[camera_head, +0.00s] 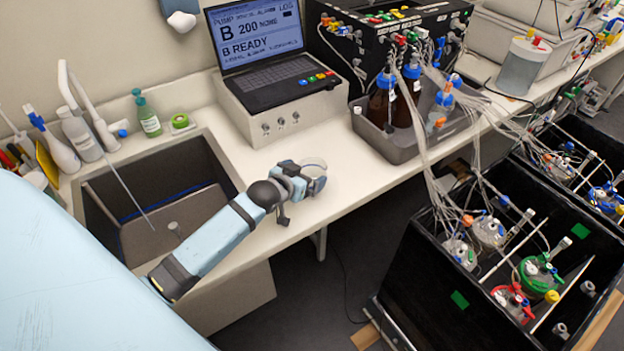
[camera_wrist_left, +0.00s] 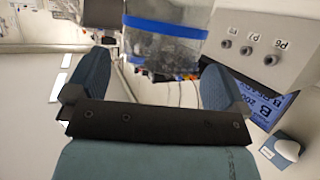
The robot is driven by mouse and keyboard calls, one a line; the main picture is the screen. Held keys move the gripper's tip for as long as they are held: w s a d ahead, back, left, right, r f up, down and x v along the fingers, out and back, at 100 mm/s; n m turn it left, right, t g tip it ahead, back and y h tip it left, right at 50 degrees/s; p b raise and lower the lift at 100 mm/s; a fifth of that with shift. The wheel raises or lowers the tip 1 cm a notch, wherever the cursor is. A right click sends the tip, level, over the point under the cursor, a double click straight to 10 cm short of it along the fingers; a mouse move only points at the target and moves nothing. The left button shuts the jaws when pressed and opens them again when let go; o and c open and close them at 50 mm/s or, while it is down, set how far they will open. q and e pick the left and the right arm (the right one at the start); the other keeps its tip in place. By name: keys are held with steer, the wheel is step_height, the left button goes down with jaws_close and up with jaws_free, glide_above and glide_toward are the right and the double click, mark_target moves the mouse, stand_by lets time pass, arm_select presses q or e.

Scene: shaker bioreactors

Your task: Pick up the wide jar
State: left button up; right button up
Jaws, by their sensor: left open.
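My left gripper (camera_head: 308,183) is over the white counter, right of the sink, with its fingers spread. In the left wrist view its two blue fingers (camera_wrist_left: 156,85) stand wide apart with a gap between them. A wide clear jar with a blue band (camera_wrist_left: 165,27) shows beyond the fingertips, roughly in line with the gap. In the head view a small pale, see-through round shape (camera_head: 314,163) at the fingertips appears to be this jar, mostly hidden by the gripper. I cannot tell whether the fingers touch it. My right gripper is out of view.
A laptop (camera_head: 258,38) on a grey box (camera_head: 285,112) stands behind the gripper. A grey tray (camera_head: 385,142) of bottles is to the right. The sink (camera_head: 150,205) lies left. Black bioreactor boxes (camera_head: 415,270) with tubing stand at right. The counter's front strip is clear.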

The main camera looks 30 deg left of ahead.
mark_target(320, 165)
arm_select(q)
steer(key=x, duration=0.3)
steer(key=shift+w+f, duration=0.25)
steer(key=shift+w, duration=0.1)
steer(key=shift+a, duration=0.1)
steer(key=c, duration=0.7)
